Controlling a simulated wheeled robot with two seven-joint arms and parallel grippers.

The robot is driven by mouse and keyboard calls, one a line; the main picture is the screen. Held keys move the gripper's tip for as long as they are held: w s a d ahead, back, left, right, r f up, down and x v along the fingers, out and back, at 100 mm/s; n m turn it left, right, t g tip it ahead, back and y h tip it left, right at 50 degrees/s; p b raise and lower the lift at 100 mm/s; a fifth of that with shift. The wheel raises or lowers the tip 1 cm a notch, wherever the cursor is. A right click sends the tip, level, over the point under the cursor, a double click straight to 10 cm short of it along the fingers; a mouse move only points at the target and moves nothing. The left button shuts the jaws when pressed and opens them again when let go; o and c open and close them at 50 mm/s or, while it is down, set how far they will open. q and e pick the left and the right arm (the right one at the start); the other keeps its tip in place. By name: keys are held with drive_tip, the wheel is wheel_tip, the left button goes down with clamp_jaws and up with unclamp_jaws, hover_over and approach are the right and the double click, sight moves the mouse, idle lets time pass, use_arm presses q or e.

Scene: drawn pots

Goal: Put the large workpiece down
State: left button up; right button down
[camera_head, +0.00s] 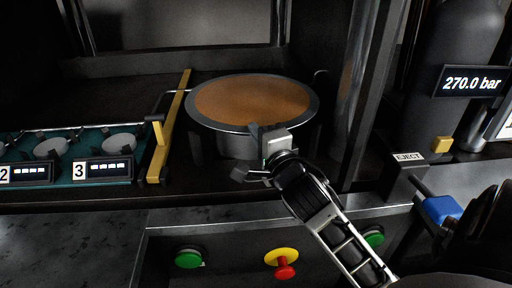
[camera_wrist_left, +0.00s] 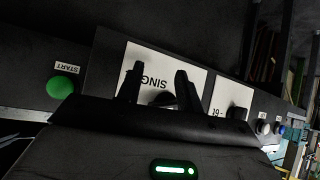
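The large workpiece (camera_head: 252,98) is a round pot-like piece with a grey rim and a brown top face. It looks level in the dark press bay, in the head view. What bears it underneath is hidden in shadow. My right gripper (camera_head: 250,153) is at its front side, close against the wall just under the rim. Its two fingers stand apart, with one near the rim and one lower; whether they touch the piece I cannot tell. My left gripper (camera_wrist_left: 158,86) shows in the left wrist view, fingers apart and empty, before a dark panel with white labels.
A yellow bar (camera_head: 171,125) stands left of the workpiece, beside a teal tray (camera_head: 70,140) with numbered displays. A metal column (camera_head: 352,95) rises on the right. Green buttons (camera_head: 189,258) and a red-yellow stop button (camera_head: 284,264) are on the front panel. A green START button (camera_wrist_left: 62,87) is near my left gripper.

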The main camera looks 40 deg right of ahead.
wheel_tip(320, 180, down, 3)
drive_tip(key=shift+f+b, duration=0.1)
drive_tip(key=shift+b, duration=0.25)
drive_tip(key=shift+a+f, duration=0.1)
drive_tip(key=shift+f, duration=0.1)
use_arm(q)
drive_tip(key=shift+w+r, duration=0.1)
drive_tip(key=shift+w, duration=0.05)
use_arm(e)
drive_tip(key=shift+f, duration=0.1)
drive_tip(key=c, duration=1.6)
unclamp_jaws()
drive_tip(key=shift+f, duration=0.15)
drive_tip(key=shift+c, duration=0.2)
